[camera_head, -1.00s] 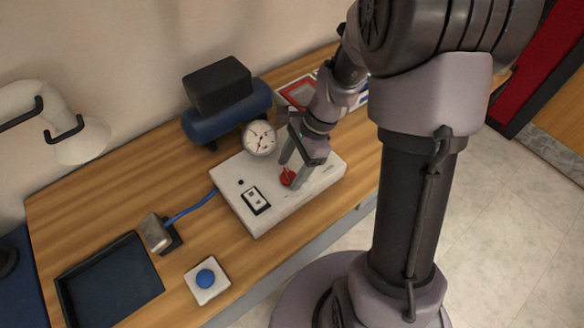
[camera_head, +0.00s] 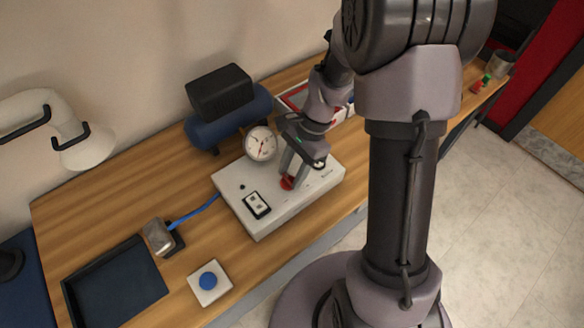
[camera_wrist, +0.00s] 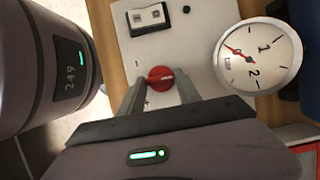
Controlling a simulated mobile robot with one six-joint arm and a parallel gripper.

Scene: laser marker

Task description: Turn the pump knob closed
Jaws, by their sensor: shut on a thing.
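The pump knob is a red round knob (camera_wrist: 160,78) with a pale pointer line, on top of a white control box (camera_head: 268,222). In the wrist view its line points to the right. My gripper (camera_wrist: 162,88) reaches down over the box with a finger on either side of the knob, shut on it. In the head view the knob (camera_head: 287,183) shows as a small red spot at my fingertips, partly hidden by them. A round pressure gauge (camera_wrist: 258,56) with a red needle stands beside the box; it also shows in the head view (camera_head: 260,143).
A rocker switch (camera_head: 257,205) sits on the box near the knob. A blue tank with a black block (camera_head: 219,88) stands behind. A blue button (camera_head: 208,281), a dark tray (camera_head: 115,285) and a metal piece on a blue cable (camera_head: 158,237) lie at left.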

